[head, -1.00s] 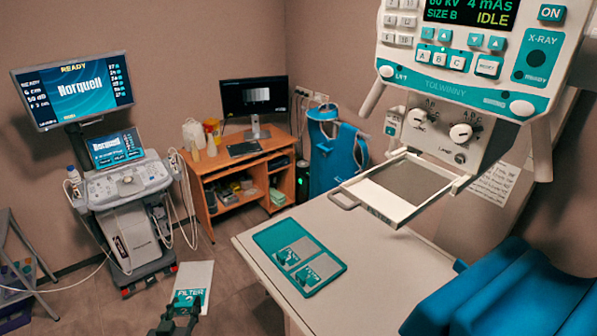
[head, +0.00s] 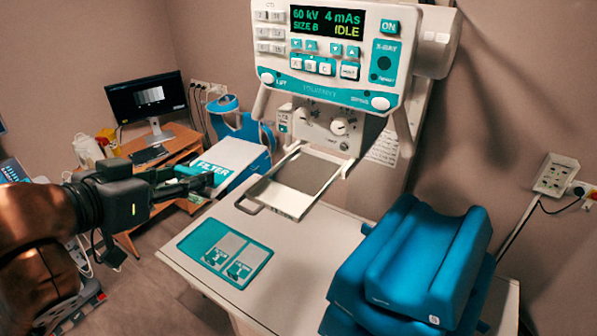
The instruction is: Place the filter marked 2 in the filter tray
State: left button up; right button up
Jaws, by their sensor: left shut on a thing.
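My left gripper (head: 205,183) is shut on a filter (head: 232,157), a flat plate with a white face and a teal band reading FILTER. The number on it is not legible. The gripper holds it raised, left of the filter tray (head: 283,206) and apart from it. The filter tray is a pale frame with a grey inside and a handle at its left, pulled out below the X-ray head and over the table. No filter shows in it. My right gripper is not in view.
The X-ray control head (head: 328,62) hangs above the tray. Blue cushions (head: 415,262) fill the table's right side. A desk with a monitor (head: 147,100) stands at the back left.

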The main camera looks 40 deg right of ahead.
pick_arm(q)
jog(key=s+d+r+m+g, duration=0.1)
jog(key=s+d+r, duration=0.1)
jog(key=s+r, duration=0.35)
jog(key=p, duration=0.4)
send_over(279, 200)
jog(key=a, duration=0.2)
jog(key=shift+g+h, duration=0.3)
jog(key=shift+h, duration=0.1)
jog(key=f, duration=0.8)
jog(key=shift+d+f, duration=0.65)
jog(key=shift+f, duration=0.05)
jog(key=f, duration=0.1)
jog(key=f+p, duration=0.1)
jog(key=f, duration=0.1)
jog(key=shift+d, duration=0.4)
jog(key=shift+a+f, duration=0.1)
jog(key=shift+f, duration=0.3)
jog(key=shift+f, duration=0.1)
